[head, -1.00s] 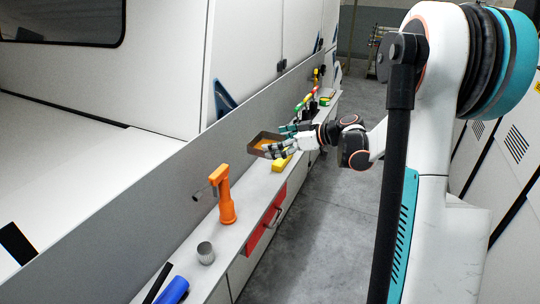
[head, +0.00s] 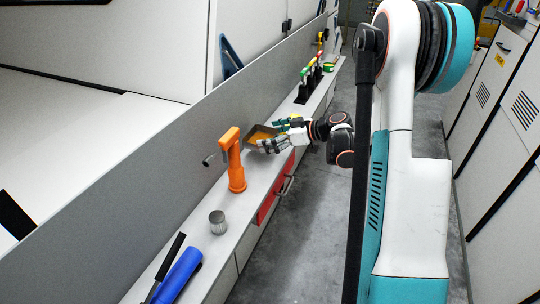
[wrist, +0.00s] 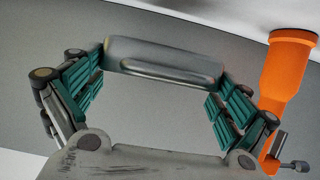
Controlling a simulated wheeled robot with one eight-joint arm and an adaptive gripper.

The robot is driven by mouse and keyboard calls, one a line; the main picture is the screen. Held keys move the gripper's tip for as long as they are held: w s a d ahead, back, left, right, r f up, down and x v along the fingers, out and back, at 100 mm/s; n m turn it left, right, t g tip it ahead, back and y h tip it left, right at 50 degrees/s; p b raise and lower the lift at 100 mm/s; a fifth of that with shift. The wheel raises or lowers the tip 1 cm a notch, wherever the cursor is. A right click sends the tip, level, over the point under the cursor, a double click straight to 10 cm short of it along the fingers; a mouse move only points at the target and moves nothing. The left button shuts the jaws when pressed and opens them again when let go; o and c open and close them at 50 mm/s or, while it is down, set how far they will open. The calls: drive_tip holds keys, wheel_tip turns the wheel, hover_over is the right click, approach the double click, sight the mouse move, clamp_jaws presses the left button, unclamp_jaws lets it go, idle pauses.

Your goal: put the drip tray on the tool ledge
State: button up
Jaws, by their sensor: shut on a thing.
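The drip tray (head: 259,131) is a small dark tray with an orange-brown inside. My gripper (head: 272,142) is shut on its near edge and holds it, tilted, over the tool ledge. In the wrist view the tray (wrist: 163,62) is a dark grey bar between the green finger pads of my gripper (wrist: 155,85). The tool ledge (head: 252,182) is a narrow light grey shelf along the machine. My fingers hide part of the tray. I cannot tell whether it touches the ledge or the back panel.
An orange tool (head: 234,165) stands on the ledge just left of the tray and shows at the right in the wrist view (wrist: 288,75). A grey cup (head: 217,224) and a blue cylinder (head: 180,274) are nearer. Dark holders with coloured items (head: 303,88) stand farther along.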

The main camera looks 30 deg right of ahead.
sight(270, 158)
drive_tip(key=shift+f+b, duration=0.95)
drive_tip(key=shift+f, duration=2.1)
drive_tip(key=shift+f, duration=0.1)
drive_tip(key=o, duration=0.9)
drive_tip(key=shift+o, duration=0.2)
drive_tip(key=shift+s+d+r, duration=0.15)
drive_tip(key=shift+s+r, duration=0.1)
drive_tip(key=shift+r, duration=0.05)
drive_tip(key=p+v, duration=0.3)
drive_tip(key=v, duration=0.8)
drive_tip(key=shift+s+d, duration=0.15)
drive_tip(key=shift+s, duration=0.05)
